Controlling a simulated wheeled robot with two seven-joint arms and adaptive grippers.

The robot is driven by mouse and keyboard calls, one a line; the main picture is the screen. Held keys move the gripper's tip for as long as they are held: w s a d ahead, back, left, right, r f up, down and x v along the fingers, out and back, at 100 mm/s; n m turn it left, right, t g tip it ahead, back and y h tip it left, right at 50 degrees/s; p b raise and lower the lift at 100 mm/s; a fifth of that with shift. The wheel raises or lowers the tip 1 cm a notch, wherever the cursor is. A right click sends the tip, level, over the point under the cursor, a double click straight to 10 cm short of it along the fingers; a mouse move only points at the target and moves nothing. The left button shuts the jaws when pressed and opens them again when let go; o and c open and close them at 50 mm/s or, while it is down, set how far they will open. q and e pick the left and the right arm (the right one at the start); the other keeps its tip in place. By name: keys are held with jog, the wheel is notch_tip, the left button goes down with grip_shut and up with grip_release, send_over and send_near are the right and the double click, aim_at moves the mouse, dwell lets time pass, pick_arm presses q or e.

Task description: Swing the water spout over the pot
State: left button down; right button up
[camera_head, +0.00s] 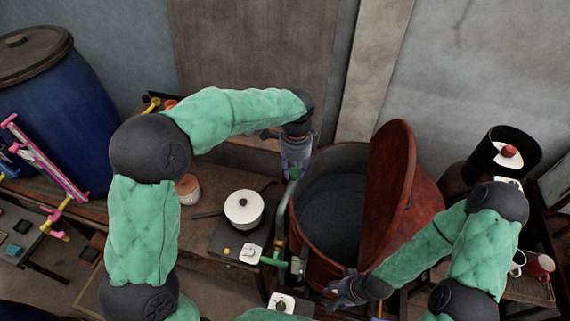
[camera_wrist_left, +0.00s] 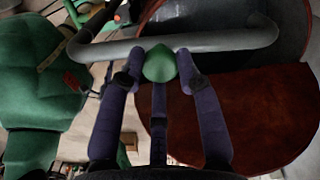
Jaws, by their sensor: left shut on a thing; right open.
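The large rust-red pot (camera_head: 423,205) stands right of centre with a dark inside, and its lid (camera_head: 392,180) is tipped up. The grey spout pipe (camera_head: 284,210) runs along the pot's left rim. In the left wrist view the spout (camera_wrist_left: 215,40) crosses the picture, and its right bend overlaps the dark pot opening (camera_wrist_left: 205,75). My left gripper (camera_head: 295,172) is shut on the spout's green knob (camera_wrist_left: 159,64). My right gripper (camera_head: 348,290) is open and empty at the pot's front side. Whether the spout's outlet lies inside the rim is unclear.
A small white lidded pot (camera_head: 244,208) sits on a hot plate (camera_head: 226,240) left of the spout. A blue barrel (camera_head: 60,110) stands at the far left. A black cylinder (camera_head: 500,150) stands at the right. A green valve (camera_head: 274,261) sits low near the pipe.

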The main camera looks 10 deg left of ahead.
pick_arm(q)
jog(key=s+d+m+p, duration=0.2)
jog(key=s+d+m, duration=0.2)
jog(key=d+m, duration=0.4)
jog(key=shift+s+m, duration=0.25)
jog(key=shift+m, duration=0.15)
dwell(0.4)
jog(key=c, duration=0.9)
grip_release()
jog(key=shift+o, duration=0.2)
notch_tip(320, 180, up, 12)
jog(key=shift+f, duration=0.1)
